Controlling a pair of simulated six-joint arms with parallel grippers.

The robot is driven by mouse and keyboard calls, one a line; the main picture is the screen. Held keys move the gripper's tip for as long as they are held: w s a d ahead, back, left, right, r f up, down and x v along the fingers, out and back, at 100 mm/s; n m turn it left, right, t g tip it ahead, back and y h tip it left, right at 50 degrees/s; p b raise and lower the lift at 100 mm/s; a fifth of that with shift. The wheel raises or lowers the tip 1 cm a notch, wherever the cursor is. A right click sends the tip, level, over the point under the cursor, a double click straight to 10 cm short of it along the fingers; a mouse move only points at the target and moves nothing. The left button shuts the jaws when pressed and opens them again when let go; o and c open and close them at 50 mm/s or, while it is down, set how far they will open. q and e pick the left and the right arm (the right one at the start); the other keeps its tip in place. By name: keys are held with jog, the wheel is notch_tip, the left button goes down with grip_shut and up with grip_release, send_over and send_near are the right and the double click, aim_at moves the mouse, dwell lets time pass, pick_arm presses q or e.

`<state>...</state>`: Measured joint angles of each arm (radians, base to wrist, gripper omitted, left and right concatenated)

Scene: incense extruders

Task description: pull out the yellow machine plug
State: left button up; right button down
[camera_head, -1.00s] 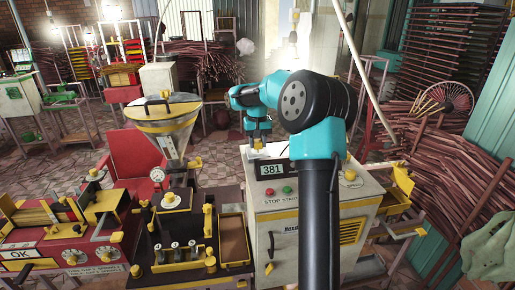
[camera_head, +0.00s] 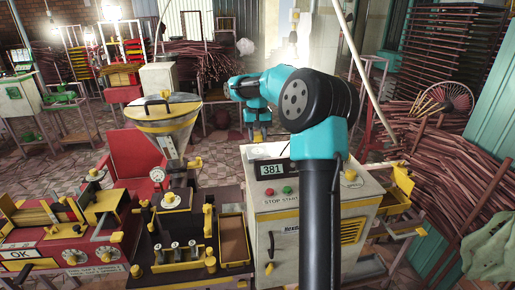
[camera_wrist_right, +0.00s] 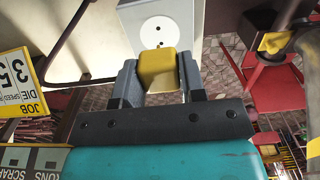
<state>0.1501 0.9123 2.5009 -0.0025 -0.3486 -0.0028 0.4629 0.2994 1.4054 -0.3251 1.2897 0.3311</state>
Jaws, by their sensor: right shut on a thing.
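The yellow plug (camera_wrist_right: 158,72) is between the two fingers of my right gripper (camera_wrist_right: 158,62) in the right wrist view. The gripper is shut on it. Beyond it is a white socket (camera_wrist_right: 135,24) with a round face and two open holes. The plug is out of these holes. In the head view my right gripper (camera_head: 259,122) points down above the back left of the cream machine (camera_head: 283,225), with the yellow plug (camera_head: 258,139) small at its tip. My left gripper is not in view.
The machine's top carries a 381 display (camera_head: 271,169) and red and green buttons. A metal funnel (camera_head: 165,115) stands to its left, above a black press. A red chair (camera_head: 134,158) is behind. Bundles of incense sticks (camera_head: 455,150) are at the right.

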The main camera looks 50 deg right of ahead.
jog(key=shift+r, duration=0.65)
jog(key=shift+r, duration=0.1)
